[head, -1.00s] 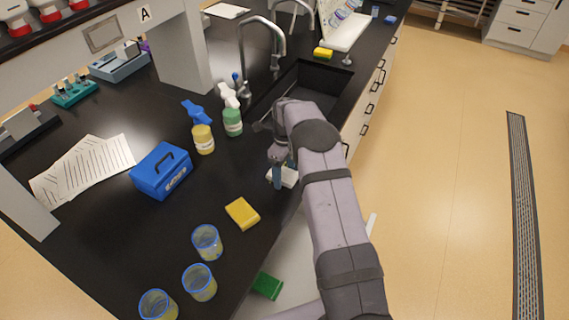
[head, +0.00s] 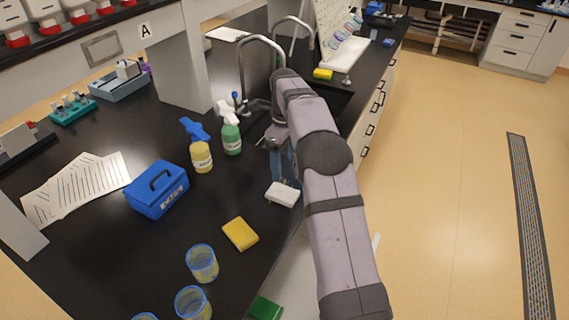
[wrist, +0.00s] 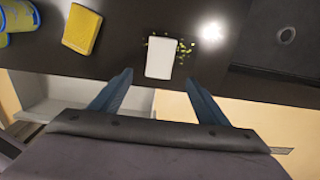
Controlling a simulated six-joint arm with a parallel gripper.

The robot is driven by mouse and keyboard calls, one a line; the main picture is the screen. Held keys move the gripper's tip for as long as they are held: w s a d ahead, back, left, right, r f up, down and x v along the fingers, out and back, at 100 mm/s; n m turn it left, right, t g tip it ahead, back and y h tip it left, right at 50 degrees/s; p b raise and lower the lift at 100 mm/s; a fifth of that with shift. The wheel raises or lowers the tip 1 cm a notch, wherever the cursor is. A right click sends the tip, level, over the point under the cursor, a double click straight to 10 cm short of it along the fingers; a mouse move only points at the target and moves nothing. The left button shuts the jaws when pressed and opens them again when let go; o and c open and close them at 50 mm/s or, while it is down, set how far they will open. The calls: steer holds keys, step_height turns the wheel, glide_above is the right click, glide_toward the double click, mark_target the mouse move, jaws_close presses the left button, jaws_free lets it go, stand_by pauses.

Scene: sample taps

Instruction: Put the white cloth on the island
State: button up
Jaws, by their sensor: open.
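A small white folded cloth (head: 283,194) lies flat on the black island (head: 80,231), near its front edge. In the wrist view the white cloth (wrist: 160,58) lies beyond my fingertips, roughly centred between them, with green and yellow crumbs beside it. My gripper (wrist: 158,90) is open and empty, its two blue fingers spread wide and apart from the cloth. In the head view my arm covers much of my gripper (head: 285,178), which hangs close by the cloth.
A yellow sponge (head: 240,234), a blue box (head: 157,189) and blue-rimmed beakers (head: 202,263) stand nearby. Yellow (head: 201,157) and green (head: 231,139) spray bottles stand behind. The sink (wrist: 283,50) is right of the cloth. A green sponge (head: 265,309) lies lower, by the edge.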

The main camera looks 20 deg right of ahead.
steer(key=shift+r, duration=0.1)
steer(key=s+a+f+n, duration=0.1)
steer(key=s+a+n, duration=0.1)
steer(key=s+n, duration=0.7)
steer(key=s+a+f+n, duration=0.2)
steer(key=s+n, duration=0.7)
steer(key=s, duration=0.4)
steer(key=s+a+f+n, duration=0.1)
steer(key=s+a+n, duration=0.1)
steer(key=s+n, duration=0.7)
steer(key=shift+s+a+f, duration=0.3)
steer(key=shift+s+a, duration=0.1)
steer(key=shift+s, duration=0.65)
